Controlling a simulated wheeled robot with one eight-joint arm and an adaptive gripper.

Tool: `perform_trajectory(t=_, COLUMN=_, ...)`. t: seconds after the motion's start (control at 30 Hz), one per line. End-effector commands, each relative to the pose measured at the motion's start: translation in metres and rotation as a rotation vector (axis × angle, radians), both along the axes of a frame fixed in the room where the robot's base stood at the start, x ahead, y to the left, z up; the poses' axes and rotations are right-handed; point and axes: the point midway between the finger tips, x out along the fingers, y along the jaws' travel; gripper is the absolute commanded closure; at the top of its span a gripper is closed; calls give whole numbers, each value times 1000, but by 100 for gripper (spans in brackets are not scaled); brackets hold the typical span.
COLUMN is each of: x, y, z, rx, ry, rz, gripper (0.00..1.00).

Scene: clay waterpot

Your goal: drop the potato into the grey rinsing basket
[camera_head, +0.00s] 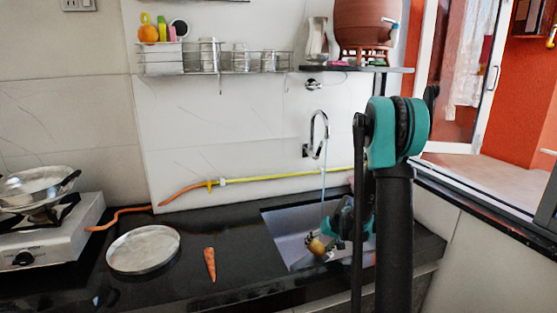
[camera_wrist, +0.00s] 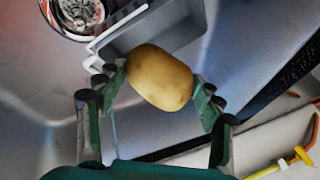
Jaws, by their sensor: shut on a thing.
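The potato (camera_wrist: 160,77) is yellow-brown and sits between the two green fingers of my gripper (camera_wrist: 161,92), which are shut on it. In the head view the potato (camera_head: 316,245) shows small inside the sink area, held by my gripper (camera_head: 325,240). The grey rinsing basket (camera_wrist: 128,40) lies beyond the potato in the wrist view, with a pale rim on its left. The potato hides part of the basket's near side. I cannot make out the basket clearly in the head view, and the height between potato and basket is unclear.
The metal sink (camera_head: 287,233) surrounds the gripper; its drain (camera_wrist: 78,12) shows at upper left. A thin water stream falls from the tap (camera_head: 319,125). A carrot (camera_head: 210,264) and a steel plate (camera_head: 143,249) lie on the black counter left of the sink. A yellow-orange hose (camera_head: 270,177) runs along the wall.

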Motion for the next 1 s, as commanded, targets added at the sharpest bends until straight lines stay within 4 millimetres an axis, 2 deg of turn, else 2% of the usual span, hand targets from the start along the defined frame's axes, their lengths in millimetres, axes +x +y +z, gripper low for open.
perform_trajectory(t=0.2, x=0, y=0, z=-15, rx=0, ry=0, rz=0, gripper=65)
perform_trajectory(t=0.53, x=0, y=0, z=-18, rx=0, ry=0, rz=0, gripper=65)
perform_trajectory(t=0.57, x=0, y=0, z=-18, rx=0, ry=0, rz=0, gripper=31)
perform_trajectory(t=0.7, x=0, y=0, z=-18, rx=0, ry=0, rz=0, gripper=13)
perform_trajectory(t=0.77, x=0, y=0, z=-18, rx=0, ry=0, rz=0, gripper=9)
perform_trajectory(t=1.0, x=0, y=0, z=-18, rx=0, ry=0, rz=0, gripper=9)
